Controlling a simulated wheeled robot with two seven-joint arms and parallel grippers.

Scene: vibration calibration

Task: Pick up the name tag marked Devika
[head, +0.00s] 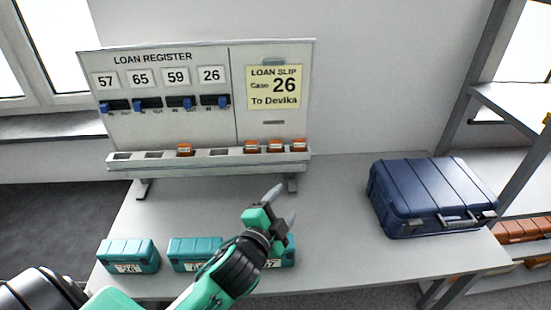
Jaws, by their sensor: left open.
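A small orange tag (184,150) stands alone in a slot on the left half of the board's ledge. Three more orange tags stand close together at the ledge's right end: one (251,147), one (275,146) and one (298,145). Their lettering is too small to read, so I cannot tell which is marked Devika. My left gripper (280,206) is open and empty over the table, in front of and below the right-hand tags, apart from them. My right gripper is not in view.
The loan register board (200,130) carries a yellow slip (274,87) reading "Case 26 To Devika". Teal cases (128,256) line the table's front edge, partly behind my left arm. A blue case (430,195) stands right. The table (330,215) between is clear.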

